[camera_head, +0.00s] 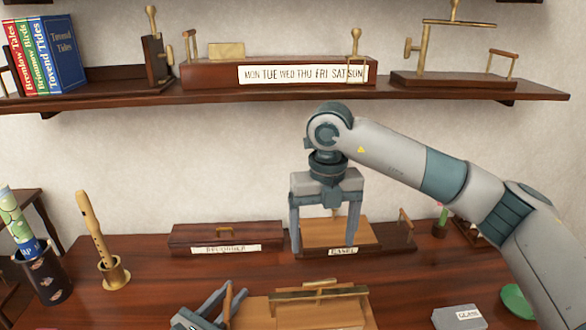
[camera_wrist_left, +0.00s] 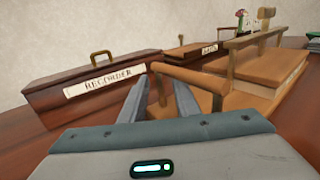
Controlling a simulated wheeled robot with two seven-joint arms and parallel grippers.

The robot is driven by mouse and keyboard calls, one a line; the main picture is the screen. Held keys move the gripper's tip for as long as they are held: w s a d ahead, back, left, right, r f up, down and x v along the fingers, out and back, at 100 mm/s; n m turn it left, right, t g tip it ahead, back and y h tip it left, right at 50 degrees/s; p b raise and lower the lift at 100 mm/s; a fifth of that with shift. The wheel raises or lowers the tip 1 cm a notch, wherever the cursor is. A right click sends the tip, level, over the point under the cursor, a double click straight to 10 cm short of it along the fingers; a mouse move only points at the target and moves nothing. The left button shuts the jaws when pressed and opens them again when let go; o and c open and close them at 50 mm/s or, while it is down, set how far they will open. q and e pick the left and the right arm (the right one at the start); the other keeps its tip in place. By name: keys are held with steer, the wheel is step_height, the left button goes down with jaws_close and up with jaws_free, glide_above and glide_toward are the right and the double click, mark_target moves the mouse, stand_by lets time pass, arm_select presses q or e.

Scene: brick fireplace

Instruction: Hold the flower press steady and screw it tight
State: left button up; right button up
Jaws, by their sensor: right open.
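The flower press is most likely the tan wooden block (camera_head: 345,313) with a brass crossbar over it, at the bottom middle of the head view. It also shows at the right of the left wrist view (camera_wrist_left: 265,68). A wooden side handle (camera_wrist_left: 190,77) stands on its near end. My left gripper (camera_head: 222,305) is at this handle, its fingers (camera_wrist_left: 170,92) reaching past the bar. Whether they grip it is unclear. My right gripper (camera_head: 325,240) is open, pointing down with fingers astride the box labelled EASEL, behind the press.
A RECORDER box (camera_head: 225,237) stands behind the left gripper. A recorder on a brass stand (camera_head: 112,270) and a dark pot (camera_head: 47,280) are at left. A grey GLASS block (camera_head: 458,318) and green dish (camera_head: 515,300) are at right. A loaded shelf (camera_head: 120,100) spans above.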

arm_select(q)
steer(key=shift+s+a, duration=0.1)
steer(key=shift+s, duration=0.05)
steer(key=v, duration=1.1)
steer(key=shift+s+a, duration=0.2)
steer(key=shift+s, duration=0.05)
steer(key=shift+s, duration=0.1)
